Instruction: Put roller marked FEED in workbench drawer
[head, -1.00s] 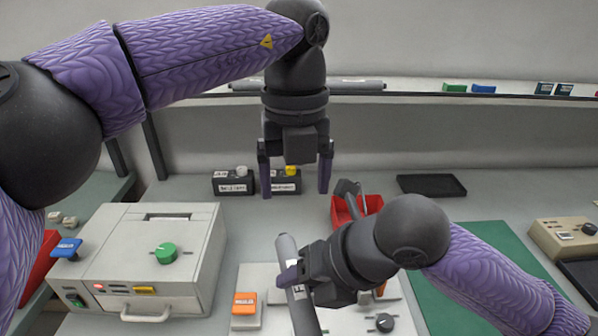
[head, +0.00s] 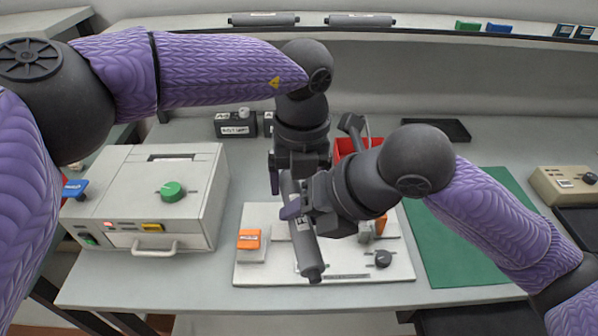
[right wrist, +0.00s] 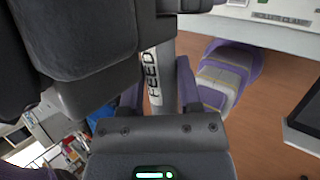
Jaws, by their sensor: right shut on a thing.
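The grey roller marked FEED (head: 308,252) slants above the white board on the workbench. Its FEED label shows clearly in the right wrist view (right wrist: 153,75). My right gripper (head: 292,210) is shut on the roller around its middle; its purple fingers stand on both sides of it in the right wrist view (right wrist: 160,90). My left gripper (head: 298,185) points down at the roller's upper end. One left finger shows beside the roller; the other is hidden, so its grip is unclear. I cannot make out the workbench drawer.
Two grey rollers (head: 263,20) (head: 360,20) lie on the back shelf. A beige machine (head: 150,205) stands left. The white board (head: 345,275) carries an orange block (head: 249,239). A red bin (head: 345,148) is behind my right gripper. The green mat (head: 460,245) is largely clear.

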